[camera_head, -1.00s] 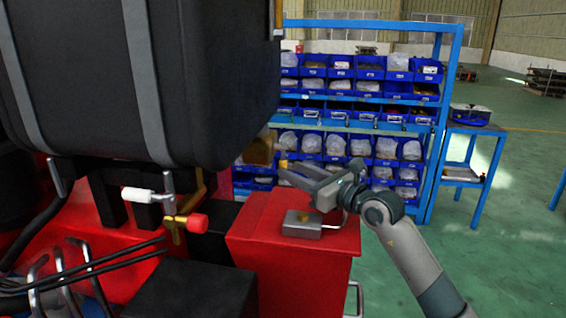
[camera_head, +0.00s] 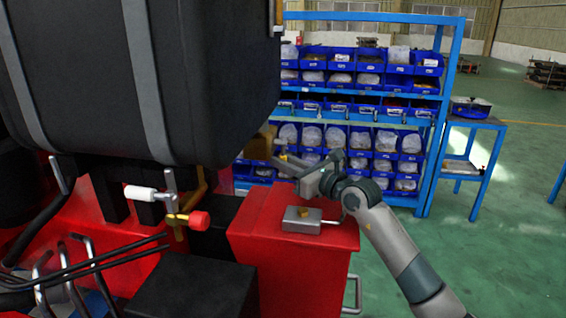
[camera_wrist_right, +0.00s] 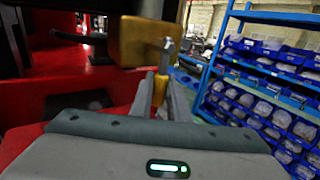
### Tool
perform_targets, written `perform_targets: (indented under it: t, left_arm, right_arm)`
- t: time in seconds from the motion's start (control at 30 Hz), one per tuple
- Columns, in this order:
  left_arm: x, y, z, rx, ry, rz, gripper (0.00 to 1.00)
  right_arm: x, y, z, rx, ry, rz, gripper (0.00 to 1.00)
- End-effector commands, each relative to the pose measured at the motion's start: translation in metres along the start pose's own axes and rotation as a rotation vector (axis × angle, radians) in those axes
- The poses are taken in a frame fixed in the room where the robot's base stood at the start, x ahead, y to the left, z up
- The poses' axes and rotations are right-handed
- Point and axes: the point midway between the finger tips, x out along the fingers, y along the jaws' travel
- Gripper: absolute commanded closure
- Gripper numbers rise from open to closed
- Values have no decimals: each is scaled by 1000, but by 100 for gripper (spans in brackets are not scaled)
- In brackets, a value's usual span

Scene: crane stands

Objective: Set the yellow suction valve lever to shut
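The yellow valve lever (camera_wrist_right: 160,90) shows in the right wrist view, below a brass-coloured valve block (camera_wrist_right: 147,40) with a grey stem on its right. The same block (camera_head: 262,143) is under the black tank in the head view. My right gripper (camera_head: 283,158) reaches in from the right, just right of the block. In the wrist view its fingers (camera_wrist_right: 161,88) lie on both sides of the lever and appear closed on it. The lever's far end and its joint with the block are partly hidden. My left gripper is not in view.
A white handle (camera_head: 140,194) and a red knob (camera_head: 198,220) stick out at left. Blue shelving (camera_head: 434,150) with bins stands behind.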

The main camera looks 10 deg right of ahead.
Motion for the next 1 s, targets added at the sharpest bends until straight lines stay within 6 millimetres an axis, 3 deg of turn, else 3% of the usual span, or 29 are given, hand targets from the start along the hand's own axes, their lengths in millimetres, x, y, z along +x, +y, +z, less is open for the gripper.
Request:
perform_targets:
  t: [0.27,0.63,1.0]
  left_arm:
    - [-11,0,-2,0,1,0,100]
    - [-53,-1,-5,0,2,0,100]
    - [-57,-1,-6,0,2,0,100]
  right_arm:
    - [-1,2,4,26,18,1,100]
    - [-6,10,6,171,115,1,100]
    - [-8,11,2,206,138,0,100]
